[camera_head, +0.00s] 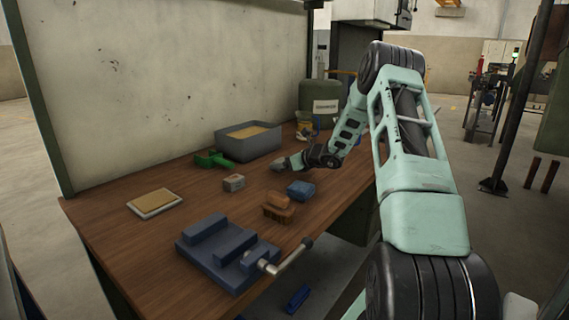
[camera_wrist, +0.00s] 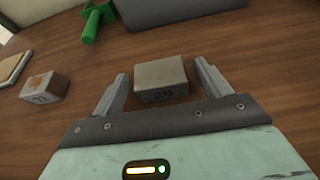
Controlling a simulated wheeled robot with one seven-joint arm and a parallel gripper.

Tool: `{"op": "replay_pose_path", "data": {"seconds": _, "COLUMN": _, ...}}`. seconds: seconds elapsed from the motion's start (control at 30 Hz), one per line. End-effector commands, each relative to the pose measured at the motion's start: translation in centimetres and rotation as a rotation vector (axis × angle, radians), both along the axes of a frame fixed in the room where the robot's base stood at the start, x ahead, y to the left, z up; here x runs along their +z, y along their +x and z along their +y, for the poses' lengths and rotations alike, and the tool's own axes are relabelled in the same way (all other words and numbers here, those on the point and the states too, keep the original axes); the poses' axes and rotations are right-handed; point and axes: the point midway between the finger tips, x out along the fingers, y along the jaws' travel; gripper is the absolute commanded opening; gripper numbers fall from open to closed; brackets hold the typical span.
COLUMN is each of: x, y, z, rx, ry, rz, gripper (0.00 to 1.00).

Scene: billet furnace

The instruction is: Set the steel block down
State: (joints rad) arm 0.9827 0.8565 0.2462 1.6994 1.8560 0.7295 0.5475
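A plain grey block (camera_wrist: 160,80), which looks like the steel block, has a dark marking like "20" on its near face. In the wrist view it sits on the wooden table between the two fingers of my gripper (camera_wrist: 162,68). The fingers are apart, with a visible gap on each side of the block. In the head view my gripper (camera_head: 280,165) is low over the table, and I cannot make out the grey block there. A smaller block with a brownish top (camera_wrist: 42,87) stands to the left, and it also shows in the head view (camera_head: 233,183).
A green tool (camera_head: 213,159) and a grey bin (camera_head: 249,141) lie beyond. A tray (camera_head: 154,203) is at the left. A blue vise (camera_head: 225,252), brown items (camera_head: 279,207) and a blue box (camera_head: 301,190) are nearer. The table (camera_head: 130,250) has bare wood between them.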

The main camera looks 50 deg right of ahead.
Motion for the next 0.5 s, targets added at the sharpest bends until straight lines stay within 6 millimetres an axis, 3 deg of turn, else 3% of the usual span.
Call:
{"op": "replay_pose_path", "data": {"seconds": 0.23, "x": 0.6, "y": 0.0, "z": 0.0, "rx": 0.000, "ry": 0.000, "rz": 0.000, "gripper": 0.76}}
{"op": "replay_pose_path", "data": {"seconds": 0.5, "x": 2.2, "y": -4.7, "z": -0.5, "rx": -0.004, "ry": -0.003, "rz": 0.001, "gripper": 0.76}}
